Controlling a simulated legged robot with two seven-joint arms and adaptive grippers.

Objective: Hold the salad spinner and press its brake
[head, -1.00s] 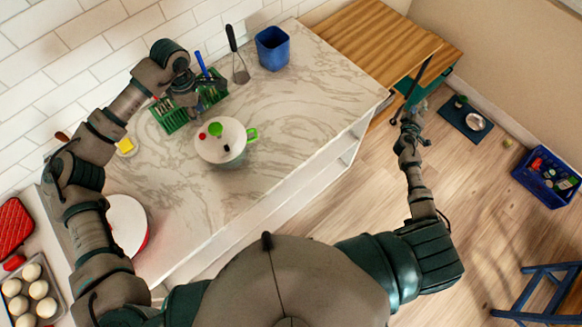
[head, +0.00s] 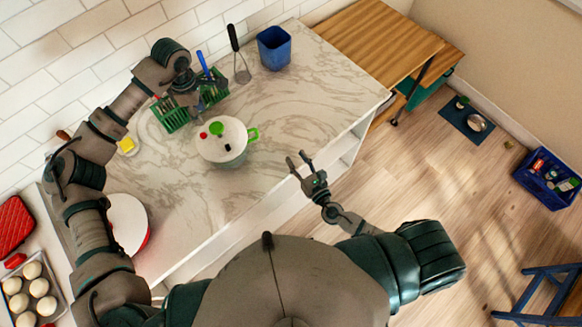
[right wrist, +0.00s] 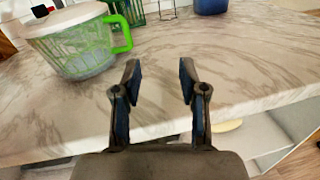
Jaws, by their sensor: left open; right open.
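The salad spinner (head: 224,152) stands upright on the marble counter. It has a white lid, a clear bowl and a green handle on its right side. Its lid bears a green knob (head: 217,128), a red button (head: 203,135) and a black button (head: 228,147); which one is the brake I cannot tell. My left gripper (head: 195,112) is open above the counter, behind and left of the spinner, apart from it. My right gripper (head: 299,161) is open and empty at the counter's front edge, right of the spinner. The right wrist view shows the spinner (right wrist: 80,45) at upper left, beyond the fingers (right wrist: 158,80).
A green rack (head: 172,117) stands behind the spinner, near my left gripper. A red-and-white round container (head: 128,222) is at left. The counter (head: 310,95) right of the spinner is clear.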

